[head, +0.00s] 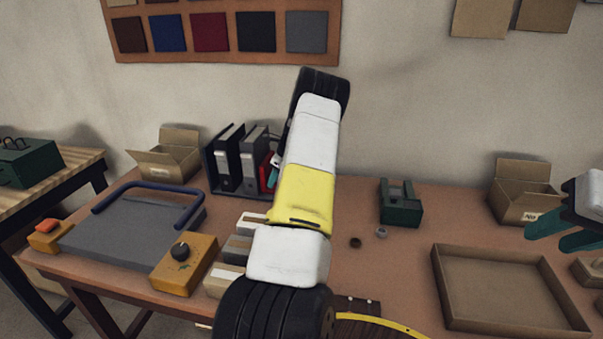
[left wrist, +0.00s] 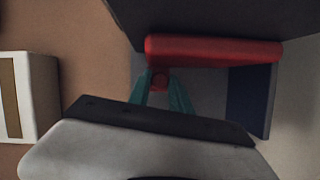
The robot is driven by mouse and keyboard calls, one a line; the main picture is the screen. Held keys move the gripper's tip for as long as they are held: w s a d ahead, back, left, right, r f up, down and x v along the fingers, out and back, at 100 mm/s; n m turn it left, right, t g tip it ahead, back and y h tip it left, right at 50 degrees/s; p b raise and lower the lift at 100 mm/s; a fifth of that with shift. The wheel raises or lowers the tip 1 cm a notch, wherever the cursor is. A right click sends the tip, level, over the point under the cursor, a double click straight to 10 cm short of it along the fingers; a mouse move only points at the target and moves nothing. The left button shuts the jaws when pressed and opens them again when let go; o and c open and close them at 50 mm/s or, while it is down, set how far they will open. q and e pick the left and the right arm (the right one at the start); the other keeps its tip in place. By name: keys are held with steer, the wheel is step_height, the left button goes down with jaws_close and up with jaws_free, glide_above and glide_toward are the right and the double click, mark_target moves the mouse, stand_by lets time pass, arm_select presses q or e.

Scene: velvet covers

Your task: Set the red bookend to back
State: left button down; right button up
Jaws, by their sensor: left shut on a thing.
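The red bookend (head: 265,172) stands at the right end of the binders in a dark file rack on the table, partly hidden behind my left arm. In the left wrist view it shows as a red bar (left wrist: 213,51) with a small round red knob below it. My left gripper (head: 275,172) reaches down to it from the right. In the left wrist view its teal fingers (left wrist: 161,88) are shut on that red knob. My right gripper (head: 545,243) hangs empty at the right edge, its teal fingers apart.
Binders (head: 240,160) stand in the rack (head: 211,172). A cardboard box (head: 168,155) is left of it. A grey board with a blue handle (head: 135,225), a yellow box with a knob (head: 185,264), a green tape dispenser (head: 401,208) and a brown tray (head: 510,325) occupy the table.

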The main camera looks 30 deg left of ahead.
arm_select(q)
steer(key=shift+w+d, duration=0.3)
steer(key=shift+d, duration=0.55)
steer(key=shift+w+d, duration=0.25)
steer(key=shift+d, duration=0.6)
steer(key=shift+w+d, duration=0.3)
steer(key=shift+d, duration=0.55)
steer(key=c, duration=1.2)
jaws_free()
steer(key=shift+d, duration=0.15)
steer(key=shift+r, duration=0.15)
steer(key=v, duration=0.7)
steer(key=shift+d+r, duration=0.1)
steer(key=shift+r, duration=0.15)
